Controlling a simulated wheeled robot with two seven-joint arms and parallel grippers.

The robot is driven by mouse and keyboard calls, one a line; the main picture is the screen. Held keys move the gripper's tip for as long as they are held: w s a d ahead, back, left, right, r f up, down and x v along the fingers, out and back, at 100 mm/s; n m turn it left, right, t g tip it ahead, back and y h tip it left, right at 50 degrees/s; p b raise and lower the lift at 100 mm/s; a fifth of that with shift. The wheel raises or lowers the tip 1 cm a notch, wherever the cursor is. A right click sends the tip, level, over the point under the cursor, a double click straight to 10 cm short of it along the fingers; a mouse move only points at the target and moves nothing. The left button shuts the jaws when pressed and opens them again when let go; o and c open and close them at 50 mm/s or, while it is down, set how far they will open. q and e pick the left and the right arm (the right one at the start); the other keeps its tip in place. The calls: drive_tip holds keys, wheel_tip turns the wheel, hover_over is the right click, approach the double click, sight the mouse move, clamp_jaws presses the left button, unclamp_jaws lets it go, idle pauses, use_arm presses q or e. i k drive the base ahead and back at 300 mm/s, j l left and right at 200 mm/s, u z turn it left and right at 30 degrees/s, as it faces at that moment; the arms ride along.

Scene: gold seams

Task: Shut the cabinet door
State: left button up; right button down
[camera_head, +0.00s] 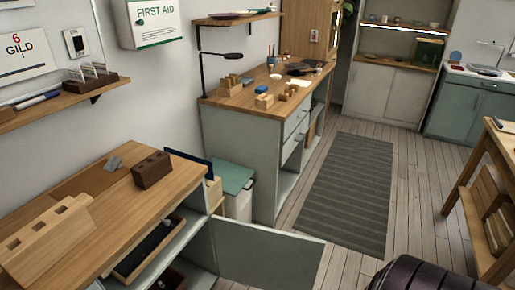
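The near cabinet (192,232), with a wooden top, stands at the lower left. Its grey-green door (268,256) is open. The door stands swung out into the room from the cabinet's right end, and its lower part is cut off by the frame edge. Inside the open front are a wooden tray or drawer (130,268) and a lower dark space. Neither of my grippers shows in this view.
A green-lidded bin (236,180) stands behind the door, beside a second workbench (240,145). A striped rug (345,190) lies on clear floor. A dark ribbed object (420,275) is at the bottom right, near a wooden table (497,140).

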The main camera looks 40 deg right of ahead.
sight(259, 256)
drive_tip(key=k+u, duration=0.35)
drive_tip(key=k+j+u, duration=0.15)
drive_tip(key=u, duration=0.15)
drive_tip(key=l+u, duration=0.25)
drive_tip(key=k+l+u, duration=0.25)
drive_tip(key=l, duration=0.2)
drive_tip(key=l+u, duration=0.25)
drive_tip(key=k+l+u, duration=0.25)
drive_tip(key=l, duration=0.15)
drive_tip(key=k+l, duration=0.15)
drive_tip(key=l, duration=0.2)
drive_tip(key=k+l, duration=0.1)
drive_tip(key=l, duration=0.3)
drive_tip(key=k+l, duration=0.15)
drive_tip(key=l, duration=0.2)
drive_tip(key=k+l, duration=0.1)
drive_tip(key=l, duration=0.3)
drive_tip(key=k+l, duration=0.15)
drive_tip(key=l, duration=0.2)
drive_tip(key=k+l, duration=0.15)
drive_tip(key=l, duration=0.25)
drive_tip(key=k+l, duration=0.1)
drive_tip(key=l, duration=0.25)
drive_tip(key=k+l, duration=0.15)
drive_tip(key=l, duration=0.25)
